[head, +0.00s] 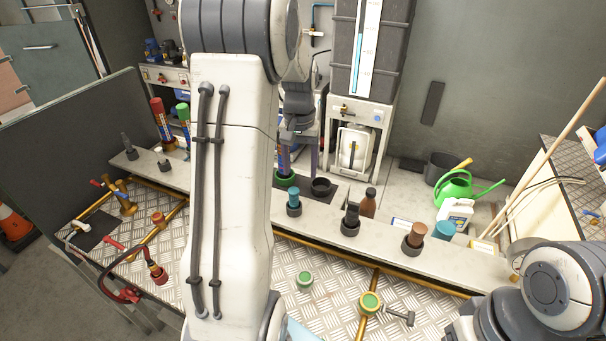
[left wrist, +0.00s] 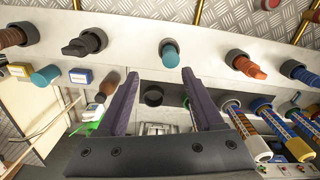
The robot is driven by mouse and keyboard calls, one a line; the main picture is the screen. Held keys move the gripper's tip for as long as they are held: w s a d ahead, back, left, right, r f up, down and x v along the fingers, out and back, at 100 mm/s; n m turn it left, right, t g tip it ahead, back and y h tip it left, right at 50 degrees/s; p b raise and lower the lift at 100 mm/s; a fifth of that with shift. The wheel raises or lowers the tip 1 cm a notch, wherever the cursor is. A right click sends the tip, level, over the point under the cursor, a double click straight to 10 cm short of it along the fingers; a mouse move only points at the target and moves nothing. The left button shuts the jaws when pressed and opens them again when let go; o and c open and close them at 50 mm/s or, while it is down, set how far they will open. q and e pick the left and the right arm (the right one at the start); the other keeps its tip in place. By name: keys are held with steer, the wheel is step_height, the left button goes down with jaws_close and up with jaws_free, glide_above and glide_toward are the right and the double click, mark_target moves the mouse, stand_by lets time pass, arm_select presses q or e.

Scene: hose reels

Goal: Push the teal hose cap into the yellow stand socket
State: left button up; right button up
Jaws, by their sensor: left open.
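A teal cap (head: 293,195) stands upright in a dark collar on the long grey ledge. It also shows in the left wrist view (left wrist: 170,55), ahead of the fingertips. Another teal piece (head: 444,230) stands at the right by a brown one and shows at the left in the wrist view (left wrist: 45,75). My left gripper (head: 299,165) is open and empty behind the ledge; in the wrist view its fingers (left wrist: 163,88) are spread, with a gap to the cap. I cannot tell which fitting is the yellow stand socket. My right gripper is out of view.
An empty dark ring (head: 321,187) lies behind the ledge, near the left gripper. A dark fitting (head: 350,217) and a brown one (head: 414,237) also stand along the ledge. A yellow fitting with a green top (head: 370,303) sits on the metal plate. My left arm hides the middle.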

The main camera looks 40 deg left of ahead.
mark_target(294, 191)
arm_select(q)
steer(key=f, duration=0.1)
steer(key=a+f+p, duration=0.1)
steer(key=f, duration=0.1)
steer(key=a+f, duration=0.1)
steer(key=shift+f, duration=0.25)
steer(key=shift+f+p, duration=0.6)
steer(key=shift+p, duration=0.05)
steer(key=f+p, duration=0.2)
steer(key=f, duration=0.1)
steer(key=shift+s+f, duration=0.2)
steer(key=shift+f, duration=0.55)
jaws_close()
